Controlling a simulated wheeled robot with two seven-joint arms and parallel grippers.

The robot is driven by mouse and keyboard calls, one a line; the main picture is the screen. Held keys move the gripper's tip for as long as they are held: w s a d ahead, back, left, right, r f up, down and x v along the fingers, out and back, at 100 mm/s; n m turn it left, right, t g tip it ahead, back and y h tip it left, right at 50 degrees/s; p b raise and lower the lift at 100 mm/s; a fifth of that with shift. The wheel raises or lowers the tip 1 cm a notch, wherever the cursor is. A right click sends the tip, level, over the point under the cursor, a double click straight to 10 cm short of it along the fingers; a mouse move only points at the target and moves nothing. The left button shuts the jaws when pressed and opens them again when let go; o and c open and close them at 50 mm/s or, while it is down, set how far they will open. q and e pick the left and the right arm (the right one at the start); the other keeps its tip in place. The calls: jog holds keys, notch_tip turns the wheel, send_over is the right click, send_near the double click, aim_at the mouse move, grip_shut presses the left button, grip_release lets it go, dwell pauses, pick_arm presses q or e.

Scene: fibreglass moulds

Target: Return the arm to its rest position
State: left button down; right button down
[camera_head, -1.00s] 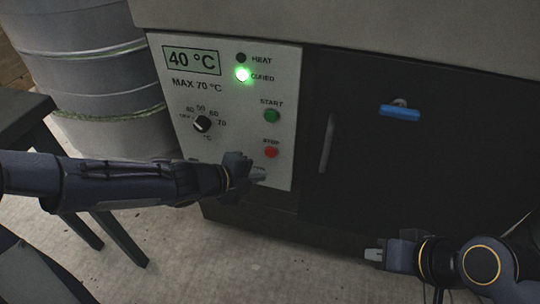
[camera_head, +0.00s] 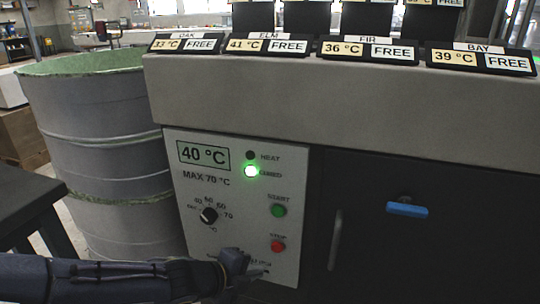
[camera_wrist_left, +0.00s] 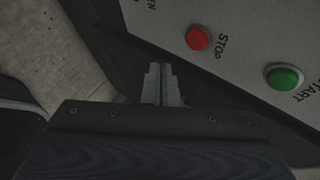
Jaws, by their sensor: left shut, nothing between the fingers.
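My left gripper (camera_head: 262,271) is low in front of the control panel (camera_head: 187,215), below the red stop button (camera_head: 278,246). In the left wrist view its fingers (camera_wrist_left: 160,84) are together with nothing between them. The wrist view also shows the red stop button (camera_wrist_left: 197,38) and the green start button (camera_wrist_left: 284,77) beyond the fingertips, apart from them. My right gripper is not in the head view now.
The panel reads 40 °C, with the green cured lamp (camera_head: 251,171) lit. A dark door with a blue handle (camera_head: 407,209) is at the right. Grey drums (camera_head: 100,130) stand at the left, beside a dark table (camera_head: 28,200). Labelled stands (camera_head: 268,45) line the top ledge.

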pick_arm(q)
jog(key=s+a+r+n+y, duration=0.2)
jog(key=s+a+n+y, duration=0.2)
jog(key=a+n, duration=0.45)
jog(key=s+a+r+n+y, duration=0.2)
jog(key=s+a+n+y, duration=0.15)
jog(key=a+n, duration=0.45)
jog(key=s+n+g+h, duration=0.2)
jog(key=s+n+h, duration=0.1)
jog(key=s+n, duration=1)
notch_tip(320, 180, up, 36)
jog(key=s+m+p, duration=0.2)
jog(key=p, duration=3.4)
jog(key=shift+a+p, duration=0.35)
jog(key=shift+a, duration=0.05)
